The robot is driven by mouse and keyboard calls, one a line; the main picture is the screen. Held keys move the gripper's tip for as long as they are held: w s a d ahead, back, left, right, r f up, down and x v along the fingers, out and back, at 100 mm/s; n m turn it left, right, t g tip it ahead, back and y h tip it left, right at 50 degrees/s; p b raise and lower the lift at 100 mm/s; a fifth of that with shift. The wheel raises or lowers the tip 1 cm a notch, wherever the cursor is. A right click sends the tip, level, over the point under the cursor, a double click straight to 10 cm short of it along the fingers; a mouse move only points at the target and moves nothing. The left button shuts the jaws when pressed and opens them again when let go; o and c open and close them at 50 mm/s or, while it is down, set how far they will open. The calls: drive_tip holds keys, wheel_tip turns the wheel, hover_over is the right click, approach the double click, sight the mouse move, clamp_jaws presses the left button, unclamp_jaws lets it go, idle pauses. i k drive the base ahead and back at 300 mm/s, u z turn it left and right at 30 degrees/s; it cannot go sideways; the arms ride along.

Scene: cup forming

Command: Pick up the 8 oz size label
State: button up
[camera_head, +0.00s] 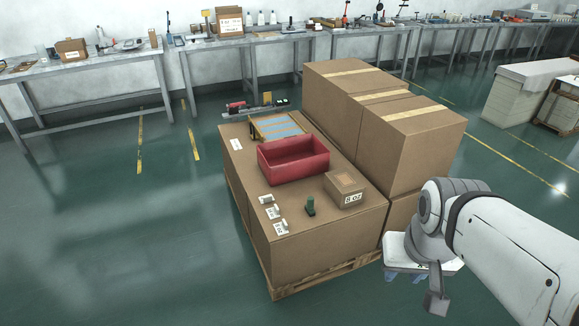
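Three small white size labels lie along the left front edge of a large cardboard box top: a far one (267,199), a middle one (273,212) and a near one (281,227). Their print is too small to tell which reads 8 oz. A small brown carton (346,187) on the same top has a white patch on its front that appears to read "8 OZ" (353,198). My gripper (405,277) is at the lower right, beside the pallet and apart from the labels. Its fingers are mostly hidden by the wrist, so their opening is unclear.
A red bin (293,158), a small green object (310,206) and a blue-and-yellow tray (277,127) sit on the cardboard top (325,232). Taller boxes (405,130) stand right behind. A pallet (325,277) lies underneath. Floor at left is clear; workbenches line the wall.

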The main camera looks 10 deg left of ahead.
sight(281, 228)
drive_tip(key=u, duration=0.05)
drive_tip(key=i, duration=1.35)
drive_tip(key=u, duration=0.45)
